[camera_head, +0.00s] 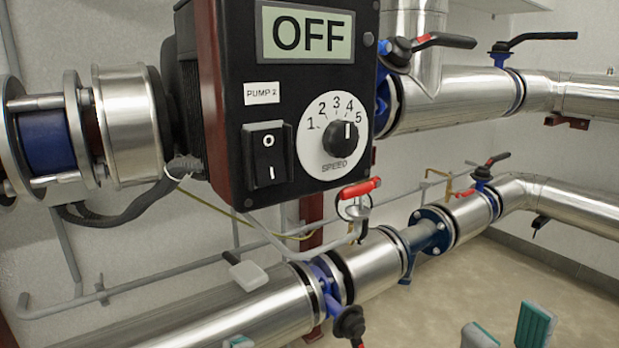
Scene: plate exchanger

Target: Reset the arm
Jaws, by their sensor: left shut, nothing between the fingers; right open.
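My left gripper (238,342) shows only as a small teal and grey fingertip at the bottom edge, left of centre. It is shut and empty, in front of the lower steel pipe. The rest of it is out of the frame. My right gripper (507,328) is at the bottom edge, right of centre. Its two teal and grey fingertips stand well apart with nothing between them. The arms themselves are not visible.
The black Pump 2 box (290,110) reads OFF, its speed knob (340,138) near 5. A red-handled valve (358,190) sits below it. The lower pipe (210,310) carries a black-handled blue valve (328,285). Floor (430,300) shows at right.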

